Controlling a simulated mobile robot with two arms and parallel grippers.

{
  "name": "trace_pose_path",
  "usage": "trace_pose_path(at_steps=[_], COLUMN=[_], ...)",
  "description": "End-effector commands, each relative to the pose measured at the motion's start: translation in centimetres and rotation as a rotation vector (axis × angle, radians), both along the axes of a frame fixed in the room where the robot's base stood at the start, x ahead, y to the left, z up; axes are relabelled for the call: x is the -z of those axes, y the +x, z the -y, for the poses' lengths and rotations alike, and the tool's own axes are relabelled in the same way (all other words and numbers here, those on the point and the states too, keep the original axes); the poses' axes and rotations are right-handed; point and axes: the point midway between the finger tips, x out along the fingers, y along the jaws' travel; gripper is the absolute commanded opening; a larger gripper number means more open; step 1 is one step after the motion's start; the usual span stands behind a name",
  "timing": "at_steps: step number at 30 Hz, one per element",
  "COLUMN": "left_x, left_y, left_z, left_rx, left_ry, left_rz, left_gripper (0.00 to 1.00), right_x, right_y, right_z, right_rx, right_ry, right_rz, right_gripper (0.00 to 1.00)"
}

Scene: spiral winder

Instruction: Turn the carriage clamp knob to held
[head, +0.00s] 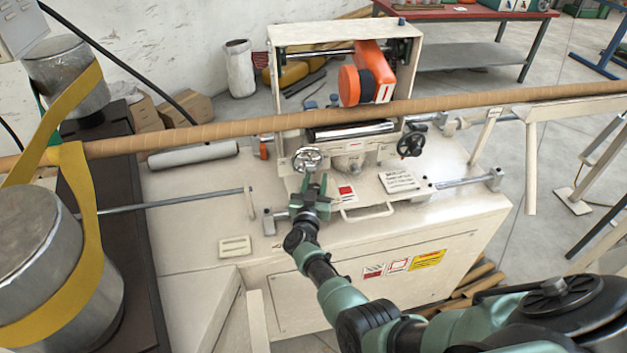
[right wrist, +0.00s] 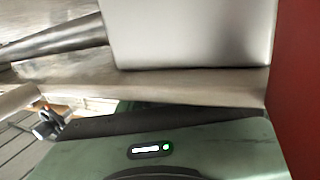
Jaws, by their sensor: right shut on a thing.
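My right gripper (head: 314,187) reaches the left front of the winder's cream carriage, fingers pointing away from me. It is shut on a small part that its fingers mostly hide; by its place I take this for the carriage clamp knob. Its turn position cannot be read. A silver spoked handwheel (head: 307,158) stands just beyond the fingertips. A black handwheel (head: 411,145) is on the carriage's right. The right wrist view shows pale metal surfaces close up and a green housing with a lit green light, but no fingertips or knob. My left gripper is not in view.
A long brown tube (head: 220,130) crosses above the carriage. A cream handle (head: 368,213) and a guide rod (head: 465,182) lie right of my gripper. Metal drums with a yellow belt (head: 85,200) stand at left. The cream machine top (head: 190,235) is mostly clear.

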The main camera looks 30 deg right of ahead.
Motion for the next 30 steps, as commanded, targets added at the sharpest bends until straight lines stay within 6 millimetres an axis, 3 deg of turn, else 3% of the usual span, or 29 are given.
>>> trace_pose_path(at_steps=[10,26,27,29,30], left_x=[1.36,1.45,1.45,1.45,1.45], left_y=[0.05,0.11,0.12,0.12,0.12], left_z=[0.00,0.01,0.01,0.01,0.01], left_rx=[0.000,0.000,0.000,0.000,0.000], left_ry=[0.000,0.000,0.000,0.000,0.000], left_rz=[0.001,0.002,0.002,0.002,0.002], left_gripper=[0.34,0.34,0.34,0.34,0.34], right_x=[0.11,-0.05,-0.05,-0.06,-0.06], right_y=[-0.20,-0.29,-0.29,-0.29,-0.28], right_z=[0.23,0.41,0.41,0.41,0.42], right_rx=[0.140,0.165,0.165,0.165,0.165], right_ry=[0.001,-0.001,-0.001,-0.001,-0.001], right_rz=[0.002,0.001,0.001,0.001,0.001], right_gripper=[0.00,0.00,0.43,0.56,0.56])
